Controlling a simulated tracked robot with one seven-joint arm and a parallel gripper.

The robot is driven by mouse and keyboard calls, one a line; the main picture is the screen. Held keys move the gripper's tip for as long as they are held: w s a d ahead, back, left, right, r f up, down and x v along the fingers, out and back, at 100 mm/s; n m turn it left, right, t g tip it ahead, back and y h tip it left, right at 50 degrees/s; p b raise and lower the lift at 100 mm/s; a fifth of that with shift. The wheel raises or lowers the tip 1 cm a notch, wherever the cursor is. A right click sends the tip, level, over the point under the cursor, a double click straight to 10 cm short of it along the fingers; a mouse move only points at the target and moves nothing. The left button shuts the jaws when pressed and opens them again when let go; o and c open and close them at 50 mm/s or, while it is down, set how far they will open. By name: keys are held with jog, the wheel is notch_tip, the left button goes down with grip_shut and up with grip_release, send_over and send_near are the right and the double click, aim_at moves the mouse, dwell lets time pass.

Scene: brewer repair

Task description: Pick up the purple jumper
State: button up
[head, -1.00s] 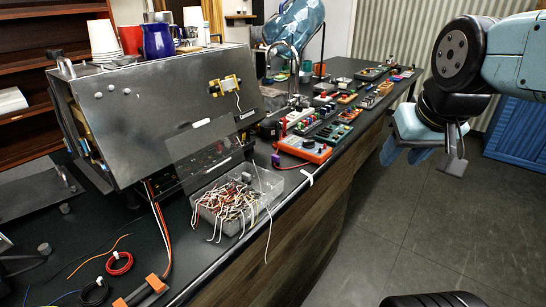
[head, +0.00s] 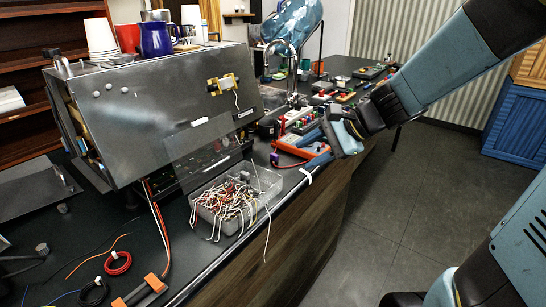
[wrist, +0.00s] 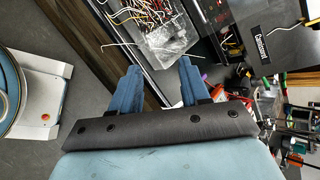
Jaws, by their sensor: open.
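In the head view, a small purple piece (head: 274,159) lies on the counter at the left end of the orange device (head: 303,146), next to a red lead. I cannot tell whether it is the purple jumper. A clear bin (head: 202,218) holds a tangle of white, red and dark wires; I can make out no purple one among them. My gripper (head: 310,148) is over the counter's front edge by the orange device, partly covering it. In the wrist view my gripper (wrist: 158,88) is open and empty, its blue fingers apart, with the wire bin (wrist: 178,42) beyond them.
The steel brewer (head: 160,95) stands behind the bin, with cups and a blue pitcher (head: 156,40) on top. Several small devices and a tap (head: 290,65) line the counter to the right. Red and black wire coils (head: 118,263) lie at the front left.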

jog(key=w+a+f+m+t+y, duration=0.1)
jog(key=w+f+m+t+y, duration=0.1)
jog(key=w+f+m, duration=0.35)
jog(key=m+t+h, duration=0.1)
jog(key=m+t, duration=0.3)
jog(key=m, duration=0.6)
send_near(274, 154)
jog(key=x, duration=0.5)
jog(key=shift+w+f, duration=0.15)
jog(key=shift+w, duration=0.2)
jog(key=shift+s+x, duration=0.2)
jog(key=shift+x, duration=2.45)
jog(key=shift+a, duration=0.2)
jog(key=shift+c, duration=0.4)
grip_shut()
